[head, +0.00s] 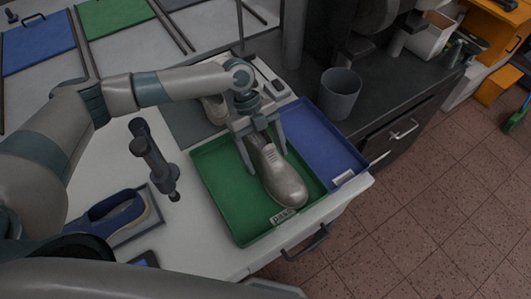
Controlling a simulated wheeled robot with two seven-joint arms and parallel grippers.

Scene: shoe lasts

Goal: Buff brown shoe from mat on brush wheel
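A glossy grey-brown shoe (285,185) lies in the green tray (222,205), toe toward the tray's labelled front edge. My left gripper (267,163) is above its heel end, with its fingers spread on either side of the shoe. They look slightly apart from its sides, though contact is hard to judge. The gripper hides part of the heel. A grey mat (185,122) lies behind the tray, with another light shoe (212,108) partly hidden by my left arm. A dark round wheel-like machine part (372,14) is at the top, cut by the frame. My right gripper is not visible.
A blue tray (320,140) adjoins the green one on the right. A grey bin (340,93) stands behind it. Orange shelving (495,30) is far right; floor (420,210) is clear.

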